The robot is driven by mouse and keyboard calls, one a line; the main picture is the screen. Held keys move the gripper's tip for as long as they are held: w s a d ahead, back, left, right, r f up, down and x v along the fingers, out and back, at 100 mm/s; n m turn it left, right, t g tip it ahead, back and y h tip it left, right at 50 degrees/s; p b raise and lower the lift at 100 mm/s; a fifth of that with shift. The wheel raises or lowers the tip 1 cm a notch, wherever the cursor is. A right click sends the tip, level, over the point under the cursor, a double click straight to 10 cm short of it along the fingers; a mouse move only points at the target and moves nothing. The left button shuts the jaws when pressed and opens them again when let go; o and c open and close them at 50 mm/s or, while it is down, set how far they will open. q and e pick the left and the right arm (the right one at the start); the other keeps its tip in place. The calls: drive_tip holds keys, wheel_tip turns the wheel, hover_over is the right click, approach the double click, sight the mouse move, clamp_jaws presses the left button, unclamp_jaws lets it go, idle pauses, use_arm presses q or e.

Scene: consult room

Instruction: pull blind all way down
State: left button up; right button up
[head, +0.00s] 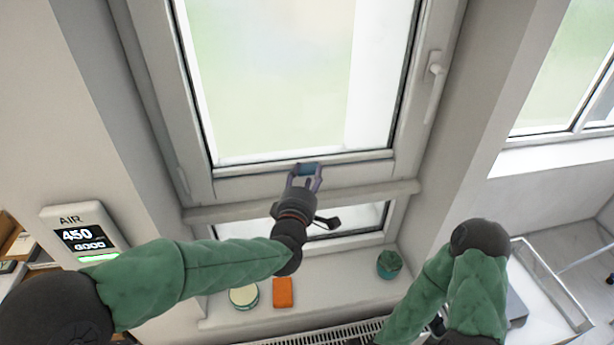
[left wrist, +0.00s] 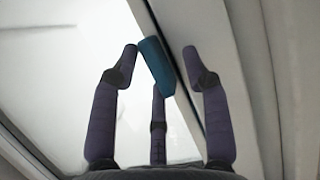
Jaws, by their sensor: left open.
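A small blue pull tab (head: 308,169) shows at the lower edge of the tall window pane. My left gripper (head: 305,182) is open, with its fingers around or just in front of the tab. In the left wrist view the blue tab (left wrist: 156,66) lies between the open fingers of my left gripper (left wrist: 164,65). I cannot tell whether any finger touches it. The blind's cloth is hard to make out against the bright window (head: 290,70). My right arm comes in at the lower right, and its gripper is out of view.
A horizontal bar (head: 370,195) crosses below the tab. The sill (head: 345,270) holds a round tin (head: 243,297), an orange block (head: 283,292) and a green plant pot (head: 389,264). A window handle (head: 434,85) is at the right. An air monitor (head: 84,234) hangs left.

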use_arm(q)
drive_tip(key=s+a, duration=0.2)
drive_tip(key=s, duration=0.9)
drive_tip(key=shift+s+a, duration=0.2)
drive_tip(key=shift+s, duration=0.2)
